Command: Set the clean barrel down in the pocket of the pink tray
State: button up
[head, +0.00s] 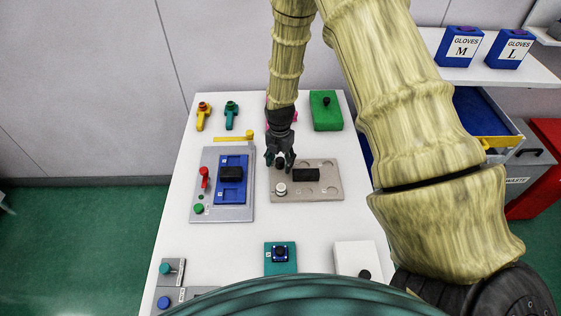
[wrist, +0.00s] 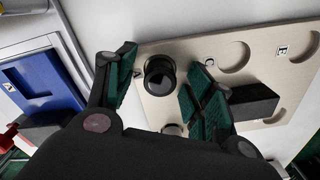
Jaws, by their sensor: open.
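My gripper (head: 280,163) is open above the upper left part of the beige board (head: 335,195). In the wrist view its green-padded fingers (wrist: 158,90) stand apart on either side of a dark cylinder (wrist: 160,72) with a round top. This cylinder stands in the board's upper left area; I cannot tell whether the pads touch it. A white-topped cylinder (head: 280,187) stands at the board's lower left. I cannot tell which cylinder is the clean barrel. Bits of a pink thing (head: 295,116), perhaps the pink tray, show behind my wrist; its pocket is hidden.
A black block (head: 306,174) lies on the beige board, close to my gripper's right side. A grey panel with a blue plate (head: 231,192) is to the left. A green tray with a black knob (head: 322,115) is at the back right.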

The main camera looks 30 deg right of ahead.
jog(key=c, duration=1.1)
